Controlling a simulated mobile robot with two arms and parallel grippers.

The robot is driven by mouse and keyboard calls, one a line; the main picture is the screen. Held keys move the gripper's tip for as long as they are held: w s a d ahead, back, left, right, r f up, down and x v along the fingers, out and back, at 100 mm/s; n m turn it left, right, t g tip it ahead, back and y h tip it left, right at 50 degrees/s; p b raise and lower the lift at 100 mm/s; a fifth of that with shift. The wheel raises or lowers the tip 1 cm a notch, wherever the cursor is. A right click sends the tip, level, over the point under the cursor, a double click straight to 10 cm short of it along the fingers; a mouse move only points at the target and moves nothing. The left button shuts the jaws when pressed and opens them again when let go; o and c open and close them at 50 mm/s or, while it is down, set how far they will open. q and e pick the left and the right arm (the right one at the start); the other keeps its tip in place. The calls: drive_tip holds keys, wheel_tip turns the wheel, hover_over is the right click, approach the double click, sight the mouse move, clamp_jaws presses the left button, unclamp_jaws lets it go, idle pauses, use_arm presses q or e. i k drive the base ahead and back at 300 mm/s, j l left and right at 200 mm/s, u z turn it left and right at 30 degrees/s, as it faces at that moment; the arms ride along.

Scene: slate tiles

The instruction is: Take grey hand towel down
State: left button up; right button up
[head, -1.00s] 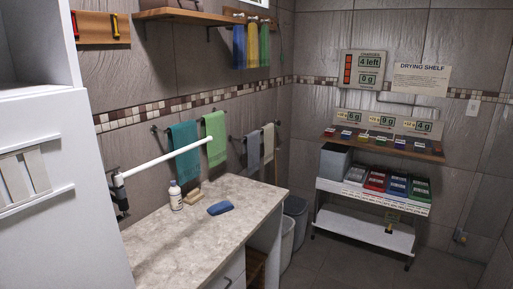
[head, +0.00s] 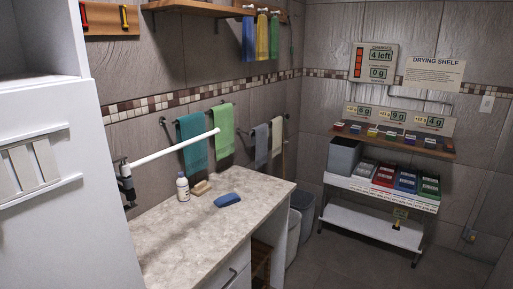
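The grey hand towel (head: 262,145) hangs on a wall rail beyond the green towel, above the far end of the counter. A pale beige towel (head: 277,137) hangs just to its right on the same rail. Nothing touches the grey towel that I can see. Neither of my grippers shows in the head view.
A teal towel (head: 192,143) and a green towel (head: 223,130) hang nearer on the wall. A white bar (head: 172,150) sticks out over the counter (head: 195,230), which carries a bottle (head: 183,188) and a blue item (head: 227,200). Bins (head: 294,235) stand beyond it. Open floor lies to the right.

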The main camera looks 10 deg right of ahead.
sight(259, 137)
drive_tip(key=i+l+z, duration=0.35)
drive_tip(key=l, duration=0.35)
drive_tip(key=i+l+z, duration=0.35)
drive_tip(key=l, duration=0.25)
drive_tip(key=i+l+z, duration=0.35)
drive_tip(key=i+l+u, duration=0.15)
drive_tip(key=i, duration=0.3)
drive_tip(key=i+l+u, duration=0.15)
drive_tip(key=i, duration=0.35)
drive_tip(key=i+l+u, duration=0.1)
drive_tip(key=i, duration=0.35)
drive_tip(key=i+l+u, duration=0.15)
drive_tip(key=i+l, duration=0.2)
drive_tip(key=i, duration=0.1)
